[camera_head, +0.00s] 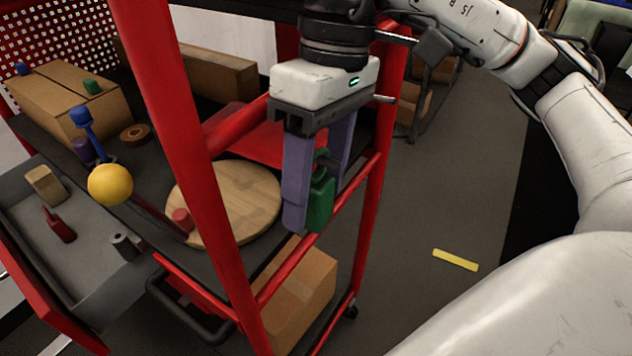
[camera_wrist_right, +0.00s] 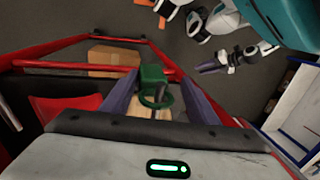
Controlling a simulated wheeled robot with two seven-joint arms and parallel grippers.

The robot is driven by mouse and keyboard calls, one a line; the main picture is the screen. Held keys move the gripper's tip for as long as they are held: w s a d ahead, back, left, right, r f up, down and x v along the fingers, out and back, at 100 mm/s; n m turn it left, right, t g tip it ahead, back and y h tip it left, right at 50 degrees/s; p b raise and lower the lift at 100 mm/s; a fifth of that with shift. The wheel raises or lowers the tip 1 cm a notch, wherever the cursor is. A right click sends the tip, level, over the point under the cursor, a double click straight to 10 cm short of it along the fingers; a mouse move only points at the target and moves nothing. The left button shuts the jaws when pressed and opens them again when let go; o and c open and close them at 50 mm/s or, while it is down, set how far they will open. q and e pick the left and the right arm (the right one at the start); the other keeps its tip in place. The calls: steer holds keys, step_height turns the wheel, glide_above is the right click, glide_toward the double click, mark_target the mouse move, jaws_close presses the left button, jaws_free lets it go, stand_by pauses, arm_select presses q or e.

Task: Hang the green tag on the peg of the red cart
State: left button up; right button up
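My right gripper (camera_head: 316,208) hangs fingers-down at the front of the red cart (camera_head: 180,130), beside its right upright. Its two purple fingers are shut on the green tag (camera_head: 321,196), held at the fingertips. In the right wrist view the tag (camera_wrist_right: 152,75) sits between the fingers, with a green ring (camera_wrist_right: 157,98) towards the camera. A yellow ball (camera_head: 110,184) and a thin dark rod stand left of the gripper; I cannot tell which part is the peg. My left gripper (camera_wrist_right: 208,67) shows small in the right wrist view; its opening is unclear.
A round wooden board (camera_head: 238,205) lies on the cart's shelf below and left of the gripper. Cardboard boxes (camera_head: 70,100) stand on the left, and a grey tray (camera_head: 75,270) holds small parts. Red uprights and rails surround the gripper. The floor (camera_head: 430,200) right of the cart is open.

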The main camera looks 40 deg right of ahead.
steer(key=shift+r, duration=0.1)
steer(key=p+v, duration=0.1)
steer(key=v, duration=0.9)
steer(key=shift+r, duration=0.1)
